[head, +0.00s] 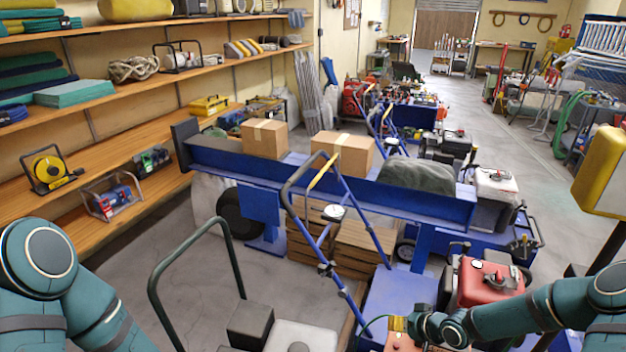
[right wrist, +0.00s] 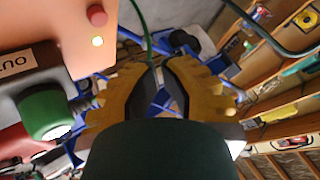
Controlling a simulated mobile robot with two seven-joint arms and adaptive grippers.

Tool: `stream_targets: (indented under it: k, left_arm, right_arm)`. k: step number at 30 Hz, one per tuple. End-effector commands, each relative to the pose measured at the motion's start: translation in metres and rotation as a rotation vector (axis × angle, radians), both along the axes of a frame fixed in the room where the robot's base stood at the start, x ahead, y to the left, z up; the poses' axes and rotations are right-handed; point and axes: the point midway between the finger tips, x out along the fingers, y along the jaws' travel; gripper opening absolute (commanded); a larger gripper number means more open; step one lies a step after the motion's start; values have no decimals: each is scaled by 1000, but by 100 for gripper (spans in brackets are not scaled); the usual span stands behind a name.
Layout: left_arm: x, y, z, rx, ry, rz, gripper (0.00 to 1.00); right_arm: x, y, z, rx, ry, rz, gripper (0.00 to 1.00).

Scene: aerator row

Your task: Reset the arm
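My right arm (head: 515,314) reaches in from the right in the head view. Its gripper (head: 397,323) is low, over a machine with an orange-red top. In the right wrist view, the yellow fingers of this gripper (right wrist: 157,66) have dark pads, and their tips are close together. A thin green cord (right wrist: 144,30) runs to the tips; I cannot tell if it is gripped or passes behind. My left arm (head: 40,262) shows at the lower left; its gripper is out of view.
An orange panel with a red button (right wrist: 97,15) and a green knob (right wrist: 48,112) is close left in the wrist view. A blue beam (head: 425,203) carries cardboard boxes (head: 342,152). A red machine (head: 486,281) stands near the right arm. Wooden shelves (head: 140,75) line the left wall.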

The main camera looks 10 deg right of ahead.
Motion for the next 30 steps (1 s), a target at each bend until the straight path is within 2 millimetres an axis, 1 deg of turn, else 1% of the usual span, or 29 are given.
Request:
stream_targets:
  k: [1,2,4,5,6,8,9,11,12,14,15,18,22,24,27,30]
  left_arm:
    - [-4,0,0,-1,8,0,47]
    - [-3,0,0,-1,7,-1,47]
    - [-2,0,0,-1,5,0,47]
    - [-2,0,0,-1,5,0,47]
    - [-2,0,0,-1,5,0,47]
    - [-2,0,0,-1,5,-1,47]
    - [-2,0,0,-1,5,-1,47]
    - [-2,0,0,-1,5,-1,47]
    - [-2,0,0,-1,5,-1,47]
    - [-2,0,0,-1,5,-1,47]
    - [-2,0,0,-1,5,-1,47]
    - [-2,0,0,-1,5,-1,47]
    - [-2,0,0,-1,5,-1,47]
    - [-2,0,0,-1,5,-1,47]
    - [-2,0,0,-1,4,0,47]
    - [-2,0,0,-1,5,-1,47]
  right_arm:
    - [-1,8,0,6,6,7,0]
    - [-2,16,0,12,12,14,0]
    - [-6,39,0,30,37,33,0]
    - [-9,51,0,39,52,41,0]
    - [-15,69,-1,49,76,54,0]
    - [-26,98,-1,61,117,74,0]
    - [-36,116,-2,65,148,85,0]
    - [-52,141,-3,64,196,100,0]
    - [-64,155,-3,59,229,107,0]
    - [-82,173,-4,43,275,117,0]
    - [-95,183,-5,29,308,121,0]
    - [-126,200,-6,-18,379,127,0]
    - [-157,209,-6,-81,449,123,0]
    - [-168,210,-5,-106,470,120,0]
    - [-177,210,-5,-129,489,115,0]
    - [-179,209,-5,-135,495,112,0]
